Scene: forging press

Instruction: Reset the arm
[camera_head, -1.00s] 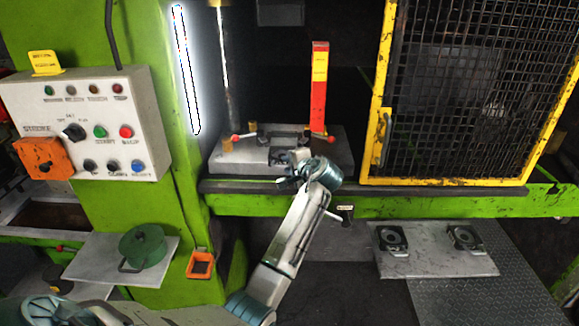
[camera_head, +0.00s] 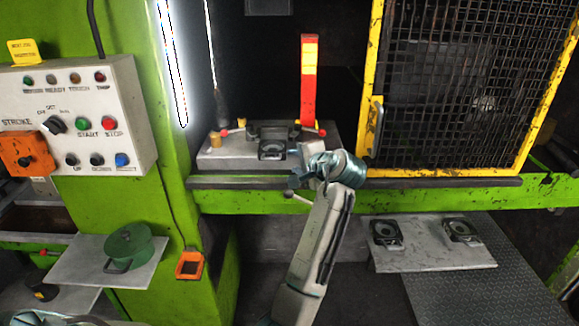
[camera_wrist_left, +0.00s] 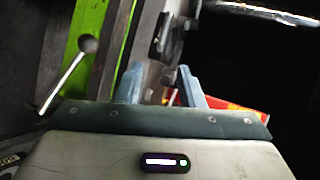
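My left gripper (camera_head: 298,172) is at the front edge of the press bed (camera_head: 225,158), on an arm reaching up from the bottom of the head view. Its two fingers (camera_wrist_left: 162,88) stand apart in the left wrist view, with no held object visible between them. A dark square part with a round opening (camera_head: 271,150) sits on the bed just behind the gripper, apparently clear of it. My right gripper is not in view.
A yellow-framed mesh guard (camera_head: 374,85) stands right of the bed, and a red-yellow post (camera_head: 309,85) behind it. A control panel (camera_head: 75,110) is at left. A plate (camera_head: 430,258) with two dark parts lies at lower right. A ball-ended lever (camera_wrist_left: 65,75) is near the gripper.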

